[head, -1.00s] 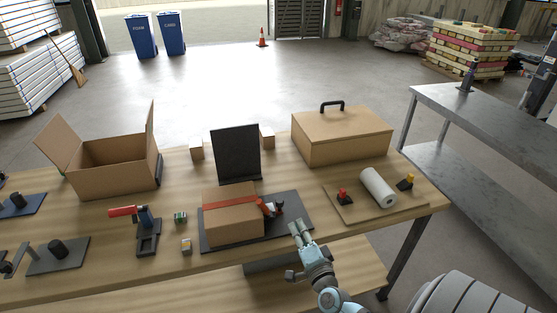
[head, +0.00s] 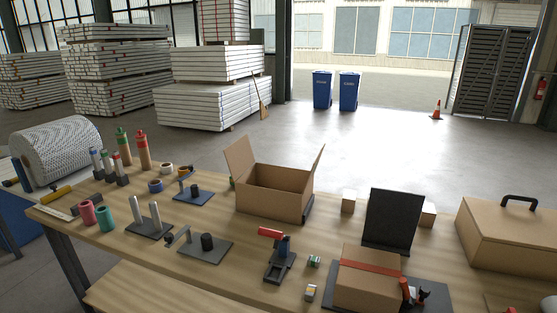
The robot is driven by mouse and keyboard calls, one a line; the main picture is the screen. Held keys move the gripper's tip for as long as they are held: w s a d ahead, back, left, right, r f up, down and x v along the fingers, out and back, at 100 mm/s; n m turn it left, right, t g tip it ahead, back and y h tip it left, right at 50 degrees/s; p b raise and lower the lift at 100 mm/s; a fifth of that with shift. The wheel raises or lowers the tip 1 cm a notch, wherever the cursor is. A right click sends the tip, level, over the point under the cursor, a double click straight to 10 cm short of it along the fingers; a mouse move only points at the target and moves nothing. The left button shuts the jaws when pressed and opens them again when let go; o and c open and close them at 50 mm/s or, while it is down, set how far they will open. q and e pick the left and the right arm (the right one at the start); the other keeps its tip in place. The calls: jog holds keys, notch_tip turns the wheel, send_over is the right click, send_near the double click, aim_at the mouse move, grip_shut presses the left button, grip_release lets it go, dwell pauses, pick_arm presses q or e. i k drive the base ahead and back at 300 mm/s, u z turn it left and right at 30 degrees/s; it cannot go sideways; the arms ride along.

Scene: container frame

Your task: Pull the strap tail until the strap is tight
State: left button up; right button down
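A cardboard box (head: 366,289) with a red strap (head: 371,267) across its top sits on a dark base plate (head: 345,308) at the bottom right of the head view. A black upright panel (head: 393,222) stands behind the box. Neither of my grippers is in view.
An open cardboard box (head: 273,191) stands left of the panel, and a closed box with a handle (head: 507,238) at the right. A red-handled tool (head: 279,254) and small blocks lie nearer. Several spools and bottles (head: 133,147) fill the table's left. Free wood lies between.

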aim_at(424, 291)
jog(key=z, duration=1.25)
